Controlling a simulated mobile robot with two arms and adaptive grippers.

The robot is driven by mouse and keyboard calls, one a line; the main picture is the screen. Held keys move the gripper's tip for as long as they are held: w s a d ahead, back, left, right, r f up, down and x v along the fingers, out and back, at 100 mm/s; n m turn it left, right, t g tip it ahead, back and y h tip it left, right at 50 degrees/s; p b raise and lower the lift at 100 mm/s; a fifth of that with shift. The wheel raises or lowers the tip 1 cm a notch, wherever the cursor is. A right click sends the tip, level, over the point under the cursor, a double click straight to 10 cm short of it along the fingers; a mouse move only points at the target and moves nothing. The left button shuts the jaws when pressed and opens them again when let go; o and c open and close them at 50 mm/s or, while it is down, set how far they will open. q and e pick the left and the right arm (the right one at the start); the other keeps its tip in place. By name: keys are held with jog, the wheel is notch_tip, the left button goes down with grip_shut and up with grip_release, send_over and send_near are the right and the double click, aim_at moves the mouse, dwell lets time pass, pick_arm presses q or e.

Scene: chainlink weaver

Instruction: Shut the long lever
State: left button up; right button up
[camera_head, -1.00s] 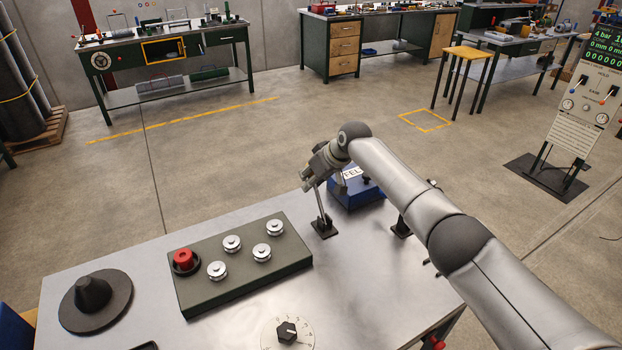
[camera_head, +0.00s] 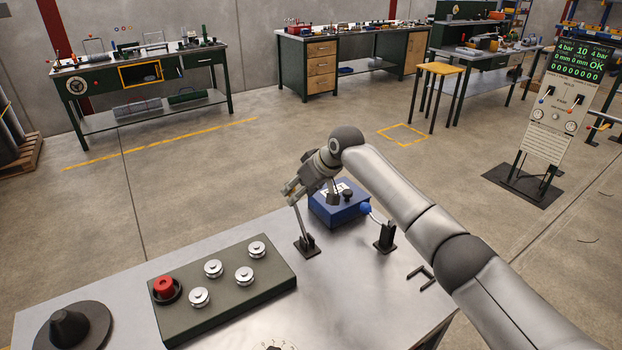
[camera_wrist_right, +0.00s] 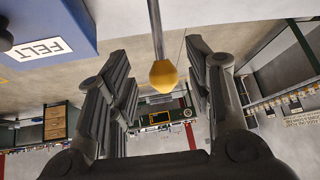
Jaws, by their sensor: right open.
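A slim lever (camera_head: 300,220) rises from a black base (camera_head: 307,246) near the far edge of the metal table, leaning slightly left. Its rod, tipped with an orange-yellow knob (camera_wrist_right: 163,76), also shows in the right wrist view. My right gripper (camera_head: 292,188) is at the lever's upper end. In the right wrist view its fingers are open, one on each side of the knob, with visible gaps. The knob is hidden or too small in the head view. A second, shorter-looking lever with a blue knob (camera_head: 366,208) stands to the right. My left gripper is out of view.
A blue box (camera_head: 335,212), labelled FELT in the wrist view (camera_wrist_right: 45,35), sits behind the levers. A green panel (camera_head: 225,300) with a red button and several silver knobs lies to the left. A dark cone (camera_head: 68,325) stands front left. A display stand (camera_head: 555,115) is far right.

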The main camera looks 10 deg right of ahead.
jog(key=v, duration=0.6)
jog(key=shift+s+d+r, duration=0.15)
jog(key=shift+s+r, duration=0.1)
jog(key=shift+r, duration=0.05)
